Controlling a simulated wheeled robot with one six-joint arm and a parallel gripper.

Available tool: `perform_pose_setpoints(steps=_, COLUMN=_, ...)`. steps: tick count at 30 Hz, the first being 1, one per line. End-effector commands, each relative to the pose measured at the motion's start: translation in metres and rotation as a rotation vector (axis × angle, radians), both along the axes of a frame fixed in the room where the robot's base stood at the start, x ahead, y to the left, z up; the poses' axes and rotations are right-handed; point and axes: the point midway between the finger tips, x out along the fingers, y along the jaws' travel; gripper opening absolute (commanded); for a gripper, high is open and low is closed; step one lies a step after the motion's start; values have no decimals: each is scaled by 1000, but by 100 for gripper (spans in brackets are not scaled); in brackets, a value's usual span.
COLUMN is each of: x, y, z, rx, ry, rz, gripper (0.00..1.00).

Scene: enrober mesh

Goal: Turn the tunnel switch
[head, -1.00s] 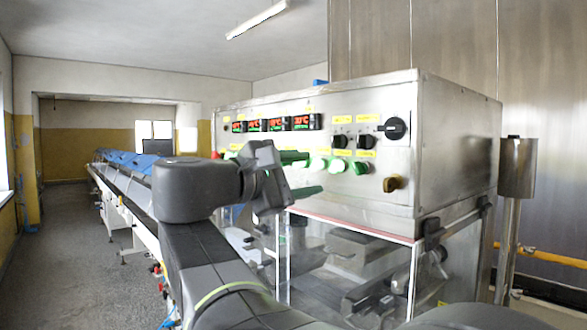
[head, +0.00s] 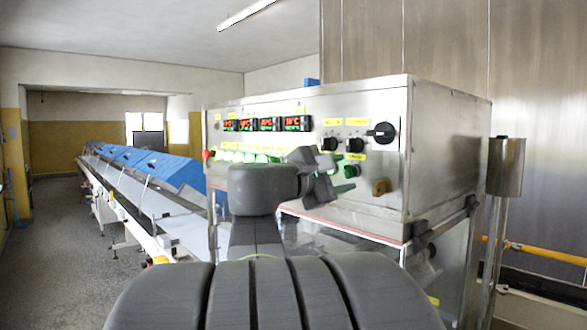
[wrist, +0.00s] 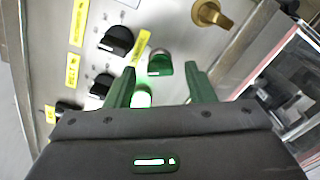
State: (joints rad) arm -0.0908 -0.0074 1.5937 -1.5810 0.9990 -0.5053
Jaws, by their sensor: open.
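The steel control panel (head: 300,160) carries several switches with small yellow labels, which I cannot read, so I cannot tell which one is the tunnel switch. A green switch (wrist: 160,64) shows between my gripper's fingers in the wrist view, and a lit green button (wrist: 142,98) is partly hidden by the left finger. Black rotary switches (wrist: 117,40) lie left of the fingers. A brass-coloured knob (wrist: 210,13) is beyond the right finger. My gripper (wrist: 160,75) is open and empty, its green fingers apart. In the head view my gripper (head: 322,176) is in front of the panel's lower part.
Red and green digital displays (head: 265,124) line the panel's upper left. A large black rotary switch (head: 382,132) is at its upper right. A clear guard (head: 330,240) is below the panel. A conveyor with blue covers (head: 170,172) runs back left. A steel post (head: 505,170) stands right.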

Motion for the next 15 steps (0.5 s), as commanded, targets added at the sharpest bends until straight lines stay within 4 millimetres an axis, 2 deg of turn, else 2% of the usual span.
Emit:
perform_pose_setpoints(steps=6, x=7, y=-10, z=0, rx=0, ry=0, rz=-1, gripper=49)
perform_pose_setpoints(steps=15, x=8, y=-11, z=0, rx=0, ry=0, rz=0, gripper=47)
